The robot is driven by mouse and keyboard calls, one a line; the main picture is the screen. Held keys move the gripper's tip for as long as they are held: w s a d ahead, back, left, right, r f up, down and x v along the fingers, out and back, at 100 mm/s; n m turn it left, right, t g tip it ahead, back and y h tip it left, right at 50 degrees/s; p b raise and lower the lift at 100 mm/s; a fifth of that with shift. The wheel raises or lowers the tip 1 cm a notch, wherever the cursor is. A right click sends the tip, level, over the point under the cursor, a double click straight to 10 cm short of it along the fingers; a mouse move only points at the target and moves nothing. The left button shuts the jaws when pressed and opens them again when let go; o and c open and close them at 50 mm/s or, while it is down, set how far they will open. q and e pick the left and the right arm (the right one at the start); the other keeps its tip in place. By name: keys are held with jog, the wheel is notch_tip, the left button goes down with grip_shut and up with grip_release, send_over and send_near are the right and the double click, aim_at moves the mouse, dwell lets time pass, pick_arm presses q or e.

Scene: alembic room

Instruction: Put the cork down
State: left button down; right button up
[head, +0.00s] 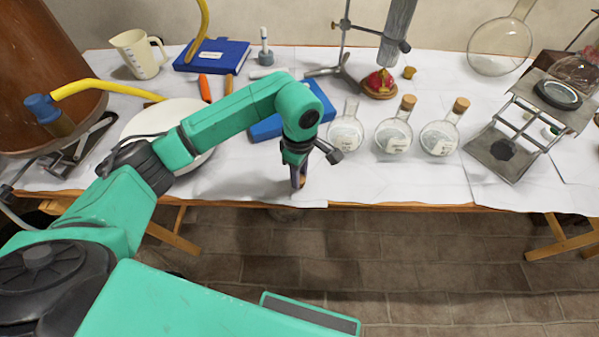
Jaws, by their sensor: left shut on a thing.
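My left gripper (298,175) points down near the front edge of the table, left of the flasks. It is shut on a small brownish thing, probably the cork, mostly hidden by the fingers. The leftmost round flask (345,131) has an open neck. The middle flask (393,135) and the right flask (440,137) each have a cork in the neck. Another small cork-like piece (409,72) lies farther back on the table. My right gripper is not in view.
A metal stand (520,125) is at the right. The white-covered table (400,180) is clear along the front, before the flasks.

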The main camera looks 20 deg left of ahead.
pick_arm(q)
jog(key=c, duration=1)
grip_release()
jog(key=shift+f, duration=0.15)
jog(key=o, duration=0.5)
jog(key=shift+c, duration=0.2)
jog(key=shift+r, duration=0.65)
notch_tip(320, 180, up, 11)
jog(key=b, duration=0.2)
